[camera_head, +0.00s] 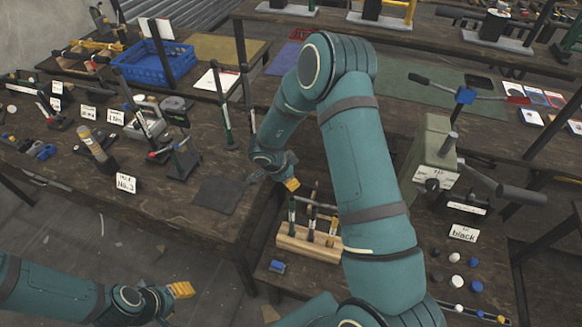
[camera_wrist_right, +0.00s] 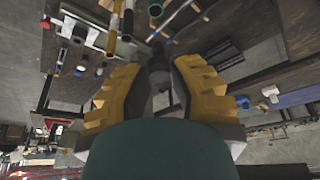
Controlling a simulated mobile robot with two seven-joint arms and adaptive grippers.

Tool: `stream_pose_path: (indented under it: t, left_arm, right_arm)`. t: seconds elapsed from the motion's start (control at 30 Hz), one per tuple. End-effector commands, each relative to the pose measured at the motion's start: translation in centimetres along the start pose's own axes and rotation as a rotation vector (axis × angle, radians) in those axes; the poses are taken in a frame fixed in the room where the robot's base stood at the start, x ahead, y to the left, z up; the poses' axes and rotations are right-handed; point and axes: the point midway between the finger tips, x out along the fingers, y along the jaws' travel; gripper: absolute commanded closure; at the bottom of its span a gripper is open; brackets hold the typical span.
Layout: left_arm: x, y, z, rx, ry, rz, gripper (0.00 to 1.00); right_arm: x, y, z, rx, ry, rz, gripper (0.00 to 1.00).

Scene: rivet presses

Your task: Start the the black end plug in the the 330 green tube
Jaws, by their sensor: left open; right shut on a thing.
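My right gripper (camera_head: 290,184) is above the gap between the left bench and the wooden rack. In the right wrist view its yellow fingers (camera_wrist_right: 158,85) are closed around a dark, narrow thing (camera_wrist_right: 158,58), mostly hidden; I cannot tell whether it is the black end plug. Several small black, white and blue plugs, including a black one (camera_head: 437,277), stand at the lower right by a card reading "black". Several upright tubes or handles, some with green, stand in the rack; I cannot tell which is the 330 green tube. My left gripper (camera_head: 180,291) is open and empty at the lower left.
The wooden rack (camera_head: 307,252) stands below my right gripper. A green press (camera_head: 430,155) with long handles stands right of my right arm.

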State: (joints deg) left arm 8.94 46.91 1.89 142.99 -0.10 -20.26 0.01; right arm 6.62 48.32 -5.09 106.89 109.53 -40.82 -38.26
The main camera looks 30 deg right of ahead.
Motion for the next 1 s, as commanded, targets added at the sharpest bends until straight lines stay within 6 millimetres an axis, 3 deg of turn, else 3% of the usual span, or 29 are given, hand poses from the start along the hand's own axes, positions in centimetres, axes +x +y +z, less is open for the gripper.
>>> stream_pose_path:
  t: [0.1,0.6,1.0]
  left_arm:
    - [-0.8,0.3,-0.2,-0.001,0.003,0.0,0.53]
    - [-0.7,0.2,-0.2,-0.001,0.003,0.0,0.53]
    - [0.3,-0.2,0.0,-0.003,0.004,0.0,0.53]
  right_arm:
    - [0.1,0.1,-0.7,0.066,0.0,0.029,0.91]
    - [0.3,0.1,-0.6,0.081,0.008,0.033,0.91]
    - [2.7,0.1,0.4,0.079,0.009,0.033,0.91]
